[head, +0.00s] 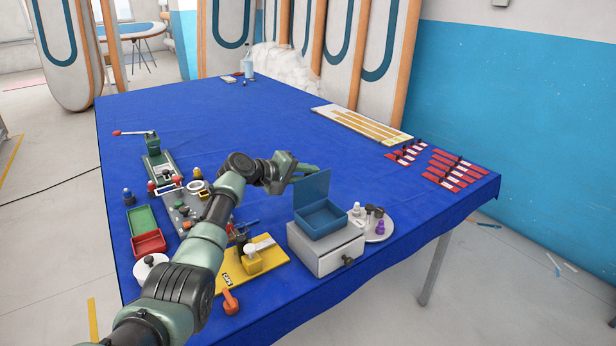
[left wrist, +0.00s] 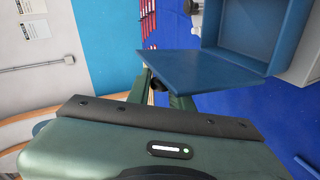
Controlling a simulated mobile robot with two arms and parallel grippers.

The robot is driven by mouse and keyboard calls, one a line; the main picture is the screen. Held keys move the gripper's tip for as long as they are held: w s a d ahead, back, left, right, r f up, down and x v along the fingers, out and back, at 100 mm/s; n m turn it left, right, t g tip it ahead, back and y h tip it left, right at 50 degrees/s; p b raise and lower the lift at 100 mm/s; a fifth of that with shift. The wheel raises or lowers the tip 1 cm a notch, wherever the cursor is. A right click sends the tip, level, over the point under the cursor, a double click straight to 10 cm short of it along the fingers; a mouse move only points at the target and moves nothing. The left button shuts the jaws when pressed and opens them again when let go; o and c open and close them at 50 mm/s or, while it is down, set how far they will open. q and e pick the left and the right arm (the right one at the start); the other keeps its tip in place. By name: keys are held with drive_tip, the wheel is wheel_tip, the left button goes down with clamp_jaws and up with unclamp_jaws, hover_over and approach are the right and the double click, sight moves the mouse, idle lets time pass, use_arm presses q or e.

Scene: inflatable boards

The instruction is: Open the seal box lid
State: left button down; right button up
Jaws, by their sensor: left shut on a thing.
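The blue seal box (head: 322,222) sits on top of a grey drawer unit (head: 326,256) near the front edge of the table. Its lid (head: 312,190) stands up, swung open at the back left side. The box's open inside shows in the head view. My left gripper (head: 309,169) is at the lid's upper edge and is shut on it. In the left wrist view the fingers (left wrist: 160,92) meet the edge of the lid (left wrist: 195,70), with the box (left wrist: 250,28) beyond. The fingertips are partly hidden there. My right gripper is not in view.
A round tray (head: 381,234) with small bottles stands right of the drawer unit. A yellow board (head: 240,272), a red tray (head: 149,244) and a green tray (head: 141,220) lie to the left. Red strips (head: 455,170) lie at the right. The table's middle is clear.

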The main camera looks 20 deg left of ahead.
use_arm(q)
drive_tip(key=shift+w+a, duration=0.1)
drive_tip(key=shift+a, duration=0.05)
drive_tip(key=c, duration=1.3)
unclamp_jaws()
drive_tip(key=shift+w+f, duration=0.1)
drive_tip(key=shift+f, duration=0.05)
drive_tip(key=b+v, duration=0.1)
drive_tip(key=v, duration=0.6)
drive_tip(key=shift+s+a+b, duration=0.25)
drive_tip(key=shift+s+b, duration=0.05)
drive_tip(key=shift+s, duration=0.05)
